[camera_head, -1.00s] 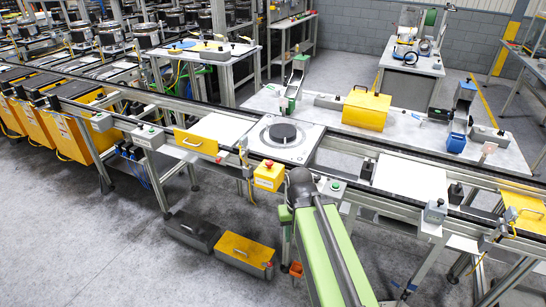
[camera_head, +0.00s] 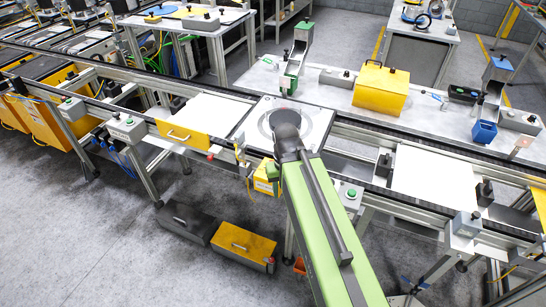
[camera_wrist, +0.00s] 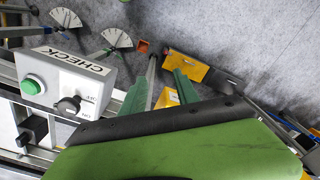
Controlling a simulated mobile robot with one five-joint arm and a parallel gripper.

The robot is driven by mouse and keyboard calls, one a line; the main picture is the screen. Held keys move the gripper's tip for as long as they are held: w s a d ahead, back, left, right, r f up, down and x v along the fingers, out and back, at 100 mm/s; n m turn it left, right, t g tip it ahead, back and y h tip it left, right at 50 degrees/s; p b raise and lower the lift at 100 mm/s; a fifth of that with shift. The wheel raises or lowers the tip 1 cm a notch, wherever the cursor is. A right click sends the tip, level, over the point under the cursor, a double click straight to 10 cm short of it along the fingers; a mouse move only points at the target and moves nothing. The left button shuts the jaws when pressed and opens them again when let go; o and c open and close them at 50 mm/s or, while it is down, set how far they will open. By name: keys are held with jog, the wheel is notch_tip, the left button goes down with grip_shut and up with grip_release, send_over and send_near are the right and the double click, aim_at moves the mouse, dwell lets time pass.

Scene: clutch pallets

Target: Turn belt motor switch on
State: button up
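A small yellow box (camera_head: 264,180) hangs at the near side of the conveyor, partly hidden by my arm; its label is unreadable. I cannot tell from the pictures which control is the belt motor switch. In the wrist view, a grey box marked CHECK (camera_wrist: 68,80) carries a green button (camera_wrist: 32,85) and a black rotary knob (camera_wrist: 69,106) with ON and OFF marks. My gripper (camera_wrist: 160,88) shows two green fingers apart, with nothing held between them. Part of a yellow thing shows behind the fingers. In the head view my gripper is mostly hidden behind my arm, beside the yellow box.
The conveyor carries a round dark disc on a plate (camera_head: 310,118) and a white panel (camera_head: 421,170). A yellow drawer front (camera_head: 182,136) is at left. A black case (camera_head: 187,222) and a yellow case (camera_head: 243,242) lie on the floor. Open grey floor is at lower left.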

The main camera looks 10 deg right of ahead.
jog(key=o, duration=0.4)
jog(key=shift+n, duration=0.9)
jog(key=w+r+p, duration=1)
jog(key=r+p, duration=0.1)
jog(key=w+a+r+p, duration=0.1)
jog(key=w+r+p, duration=0.4)
jog(key=r+p, duration=0.1)
jog(key=shift+r, duration=0.2)
jog(key=shift+c, duration=0.2)
jog(key=f+b, duration=1.7)
jog(key=f, duration=0.1)
jog(key=shift+s, duration=0.2)
jog(key=shift+r, duration=0.15)
jog(key=shift+c, duration=0.2)
